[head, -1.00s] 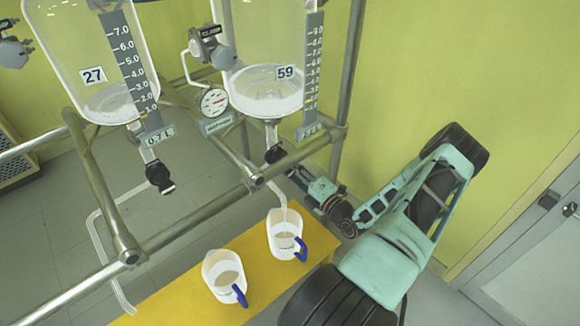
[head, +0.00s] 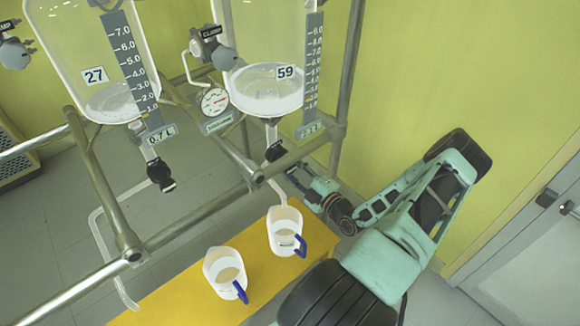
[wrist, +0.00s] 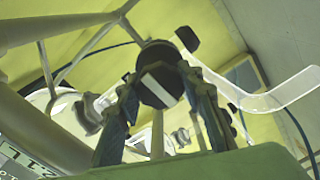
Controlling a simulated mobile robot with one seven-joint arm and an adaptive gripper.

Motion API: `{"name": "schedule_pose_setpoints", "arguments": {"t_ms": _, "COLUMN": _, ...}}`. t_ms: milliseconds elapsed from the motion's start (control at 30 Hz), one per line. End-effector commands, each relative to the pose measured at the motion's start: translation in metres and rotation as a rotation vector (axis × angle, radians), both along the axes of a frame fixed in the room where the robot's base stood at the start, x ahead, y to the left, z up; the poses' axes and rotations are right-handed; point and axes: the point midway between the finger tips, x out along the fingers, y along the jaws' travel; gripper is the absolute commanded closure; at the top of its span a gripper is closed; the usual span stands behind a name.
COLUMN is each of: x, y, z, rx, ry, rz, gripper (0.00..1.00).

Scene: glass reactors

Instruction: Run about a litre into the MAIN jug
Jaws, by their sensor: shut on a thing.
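The glass reactor marked 59 (head: 262,85) holds clear liquid at its bottom. Below it is a black outlet valve (head: 276,151), and a pale spout (head: 279,192) bends down over a white jug (head: 284,222) with a blue handle. I see no stream under the spout. A second white jug (head: 213,269) with a blue handle stands to its left. Both jugs hold some liquid; their labels are too small to read. My gripper (head: 291,172) reaches the valve from the right. In the wrist view its fingers (wrist: 161,88) are shut on the black valve handle (wrist: 158,62).
Both jugs stand on a yellow bench (head: 165,298). Reactor 27 (head: 98,60) is at left with its own valve (head: 160,175) and a long bent tube (head: 101,235). Metal frame rails (head: 195,215) cross in front. A gauge (head: 214,101) hangs between the reactors. A door is at right.

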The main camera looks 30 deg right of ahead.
Motion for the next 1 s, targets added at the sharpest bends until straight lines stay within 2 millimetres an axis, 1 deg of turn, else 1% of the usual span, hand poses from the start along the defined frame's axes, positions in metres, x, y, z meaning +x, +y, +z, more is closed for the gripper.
{"name": "schedule_pose_setpoints", "arguments": {"t_ms": 233, "x": -0.001, "y": 0.001, "z": -0.001, "rx": 0.0, "ry": 0.002, "rz": 0.001, "gripper": 0.9}}
{"name": "schedule_pose_setpoints", "arguments": {"t_ms": 267, "x": -0.001, "y": 0.001, "z": -0.001, "rx": 0.0, "ry": 0.002, "rz": 0.001, "gripper": 0.63}}
{"name": "schedule_pose_setpoints", "arguments": {"t_ms": 400, "x": 0.0, "y": 0.0, "z": -0.001, "rx": 0.0, "ry": 0.001, "rz": 0.0, "gripper": 0.48}}
{"name": "schedule_pose_setpoints", "arguments": {"t_ms": 667, "x": 0.0, "y": 0.0, "z": 0.0, "rx": -0.001, "ry": 0.0, "rz": 0.0, "gripper": 0.47}}
{"name": "schedule_pose_setpoints", "arguments": {"t_ms": 767, "x": -0.005, "y": -0.001, "z": 0.0, "rx": -0.001, "ry": 0.0, "rz": -0.001, "gripper": 0.47}}
{"name": "schedule_pose_setpoints", "arguments": {"t_ms": 867, "x": -0.016, "y": -0.004, "z": -0.001, "rx": -0.001, "ry": 0.001, "rz": -0.004, "gripper": 0.47}}
{"name": "schedule_pose_setpoints", "arguments": {"t_ms": 1000, "x": -0.045, "y": -0.007, "z": -0.001, "rx": 0.0, "ry": 0.003, "rz": -0.003, "gripper": 0.47}}
